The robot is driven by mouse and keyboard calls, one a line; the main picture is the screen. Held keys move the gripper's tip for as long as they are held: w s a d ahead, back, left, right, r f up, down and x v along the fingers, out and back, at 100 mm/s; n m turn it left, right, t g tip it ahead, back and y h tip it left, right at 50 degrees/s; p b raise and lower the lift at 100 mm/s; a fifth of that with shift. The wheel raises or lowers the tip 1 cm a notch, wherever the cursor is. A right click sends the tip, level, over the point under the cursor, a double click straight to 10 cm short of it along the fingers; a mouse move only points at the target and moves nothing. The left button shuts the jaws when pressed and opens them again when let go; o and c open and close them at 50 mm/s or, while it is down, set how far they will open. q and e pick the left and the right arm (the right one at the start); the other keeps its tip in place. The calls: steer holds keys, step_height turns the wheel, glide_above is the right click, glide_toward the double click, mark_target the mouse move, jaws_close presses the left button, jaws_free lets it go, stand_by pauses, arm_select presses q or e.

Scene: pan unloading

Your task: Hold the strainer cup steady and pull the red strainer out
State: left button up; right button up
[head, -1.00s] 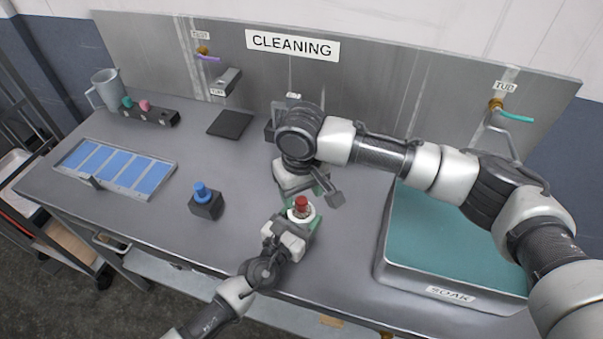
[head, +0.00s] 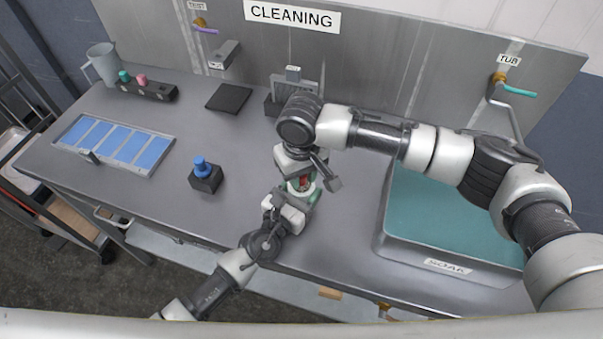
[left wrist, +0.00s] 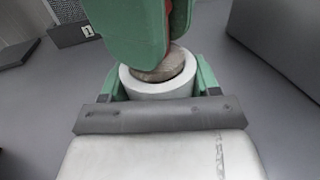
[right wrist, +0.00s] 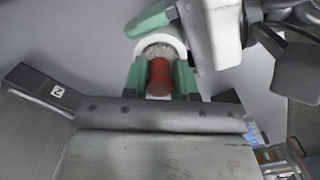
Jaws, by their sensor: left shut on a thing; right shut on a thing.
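The white strainer cup (left wrist: 160,87) stands upright between the green fingers of my left gripper (left wrist: 158,82), which is shut around it. The red strainer (right wrist: 160,78) stands in the cup's mouth, its grey-brown mesh part (left wrist: 160,68) showing inside the white rim. I cannot tell how deep it sits. My right gripper (right wrist: 160,80) is shut on the red strainer's upper part, directly above the cup. In the head view the red strainer (head: 303,182) is mostly hidden by my right gripper, and the cup is only partly seen.
A black block with a blue knob (head: 203,166) stands to the left. A tray with blue panels (head: 167,158) lies farther left. The soak tub (head: 440,262) is at the right. A black pad (head: 228,98) and a mug (head: 103,64) are at the back.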

steer(key=shift+o, duration=1.2)
steer(key=shift+d+f, duration=0.1)
steer(key=shift+f, duration=0.15)
jaws_close()
steer(key=shift+r, duration=0.85)
steer(key=shift+r, duration=2.9)
arm_select(q)
steer(key=o, duration=1.1)
